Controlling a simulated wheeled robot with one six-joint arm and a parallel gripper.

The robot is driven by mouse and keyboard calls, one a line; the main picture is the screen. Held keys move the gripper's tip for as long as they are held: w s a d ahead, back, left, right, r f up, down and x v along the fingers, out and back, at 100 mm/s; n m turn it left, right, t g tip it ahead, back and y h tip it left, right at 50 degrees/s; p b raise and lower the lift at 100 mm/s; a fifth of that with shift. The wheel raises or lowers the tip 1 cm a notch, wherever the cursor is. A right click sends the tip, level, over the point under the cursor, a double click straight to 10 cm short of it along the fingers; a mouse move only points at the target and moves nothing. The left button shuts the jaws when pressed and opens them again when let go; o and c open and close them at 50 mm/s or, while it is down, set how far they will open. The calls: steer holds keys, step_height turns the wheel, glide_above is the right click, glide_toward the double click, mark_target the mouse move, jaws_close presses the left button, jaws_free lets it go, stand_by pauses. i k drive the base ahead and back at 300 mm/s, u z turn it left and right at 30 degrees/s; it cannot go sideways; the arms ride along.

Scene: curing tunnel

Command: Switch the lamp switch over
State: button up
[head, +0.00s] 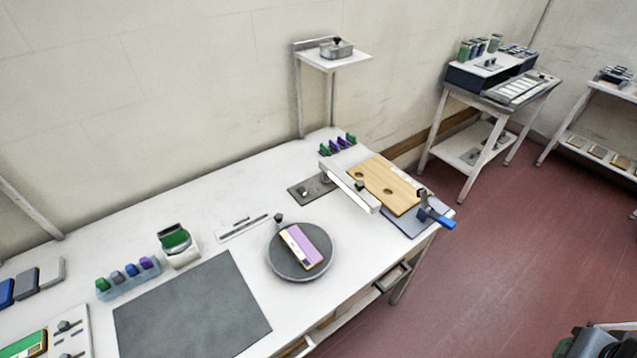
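I cannot tell for certain which part is the lamp switch. A white panel (79,344) with small dark levers or knobs (66,326) stands at the lower left edge of the head view, partly cut off. My gripper is not clearly in view; a dark shape at the lower right corner may be part of my arm.
The white table (210,205) holds a round grey turntable (300,268) with a purple and cream block (305,245), a grey mat (190,312), a green-topped device (176,243) and a blue-handled clamp (436,217). Red floor (500,260) is open at the right.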

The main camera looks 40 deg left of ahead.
mark_target(301, 190)
steer(key=i, duration=3.4)
steer(key=u, duration=2.1)
steer(key=i, duration=2.25)
steer(key=u, duration=3.6)
steer(key=i, duration=1)
